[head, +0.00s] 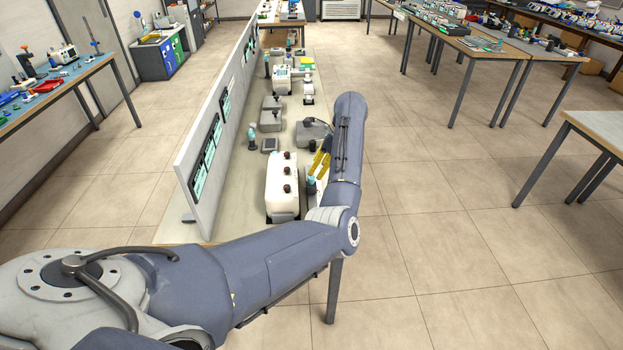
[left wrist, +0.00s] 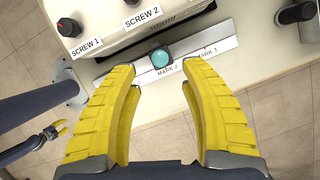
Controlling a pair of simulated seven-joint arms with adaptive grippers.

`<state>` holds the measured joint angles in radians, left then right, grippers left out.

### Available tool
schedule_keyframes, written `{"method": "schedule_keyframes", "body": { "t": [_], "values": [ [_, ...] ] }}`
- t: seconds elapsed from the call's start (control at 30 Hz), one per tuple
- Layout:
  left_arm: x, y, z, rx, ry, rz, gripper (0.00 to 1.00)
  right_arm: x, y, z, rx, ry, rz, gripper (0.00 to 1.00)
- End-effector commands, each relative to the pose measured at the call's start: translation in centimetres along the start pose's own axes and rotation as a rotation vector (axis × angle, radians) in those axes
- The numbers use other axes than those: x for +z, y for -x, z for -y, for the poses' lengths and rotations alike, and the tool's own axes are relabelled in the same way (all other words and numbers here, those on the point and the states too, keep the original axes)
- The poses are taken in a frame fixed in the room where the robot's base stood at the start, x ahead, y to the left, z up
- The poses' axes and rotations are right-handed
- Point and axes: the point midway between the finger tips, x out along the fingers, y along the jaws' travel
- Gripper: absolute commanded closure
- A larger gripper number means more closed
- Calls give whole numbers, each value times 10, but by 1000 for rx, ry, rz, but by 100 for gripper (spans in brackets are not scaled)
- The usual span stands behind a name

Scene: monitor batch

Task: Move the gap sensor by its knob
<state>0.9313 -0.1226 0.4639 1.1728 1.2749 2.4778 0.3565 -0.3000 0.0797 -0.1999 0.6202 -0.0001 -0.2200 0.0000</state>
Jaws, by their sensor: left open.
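The gap sensor shows its round teal knob (left wrist: 161,57) in the left wrist view, at a white strip (left wrist: 207,53) lettered MARK 2 and MARK 3. It sits just left of the MARK 2 to MARK 3 stretch, and its body is mostly hidden under the knob. A teal-topped piece (head: 311,186) stands beside the white machine in the head view. My left gripper (left wrist: 158,78) is open and empty; the knob lies just beyond its fingertips, apart from them. It also shows in the head view (head: 320,163). My right gripper (left wrist: 58,130) shows small at the left wrist view's left edge.
A white machine (head: 282,178) with dark knobs stands on the bench; its labels read SCREW 1 and SCREW 2. An upright panel (head: 213,140) runs along the bench's left side. More devices (head: 271,120) stand farther back. Tiled floor lies open to the right.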

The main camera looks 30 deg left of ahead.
Motion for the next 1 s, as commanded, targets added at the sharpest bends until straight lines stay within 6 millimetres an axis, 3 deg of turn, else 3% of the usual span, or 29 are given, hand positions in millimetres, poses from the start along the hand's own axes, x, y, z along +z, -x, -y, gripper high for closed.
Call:
{"method": "schedule_keyframes", "body": {
  "t": [0.1, 0.4, 0.97, 1.0],
  "values": [
    [1, -21, -1, 2, -1, 3, 56, 0, 0, 0, 0, 0, 0, 56],
    [1, -54, 0, 1, 0, 1, 56, 0, 0, 0, 0, 0, 0, 56],
    [0, -64, 0, 0, 0, 0, 56, 0, 0, 0, 0, 0, 0, 56],
    [0, -64, 0, 0, 0, 0, 60, 0, 0, 0, 0, 0, 0, 56]
  ]
}}
